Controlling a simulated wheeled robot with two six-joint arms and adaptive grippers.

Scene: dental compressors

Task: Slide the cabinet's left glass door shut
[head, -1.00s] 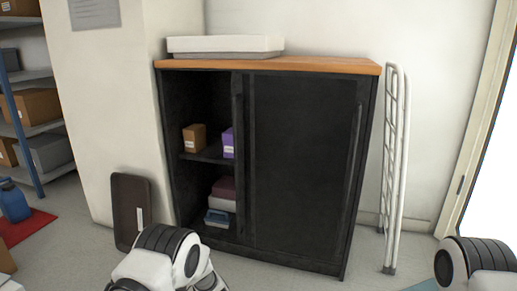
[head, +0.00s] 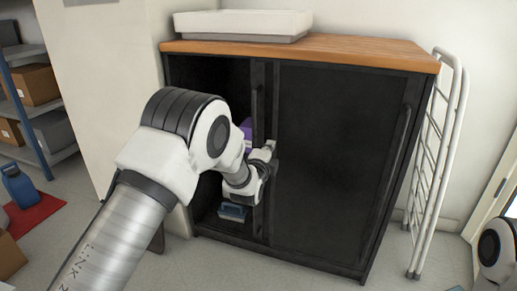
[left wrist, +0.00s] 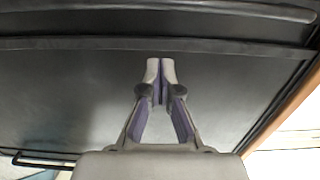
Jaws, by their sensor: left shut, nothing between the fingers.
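The black cabinet (head: 338,165) stands ahead with a wooden top (head: 330,52). Its left side is open, showing the dark interior. The left glass door (head: 259,75) shows as a narrow dark strip with a vertical handle (head: 257,108), beside the wide right door. My left gripper (head: 269,148) is at the cabinet front, close to that strip, below the handle's upper part. In the left wrist view its fingers (left wrist: 160,66) are shut and empty in front of a dark panel (left wrist: 225,85). Contact cannot be told. My right gripper is out of view.
A purple box (head: 246,130) and a blue item (head: 232,212) are inside the opening, partly hidden by my left arm. A white tray (head: 243,24) lies on top. A white folding rack (head: 437,165) leans at the right. Shelving (head: 50,140) stands left.

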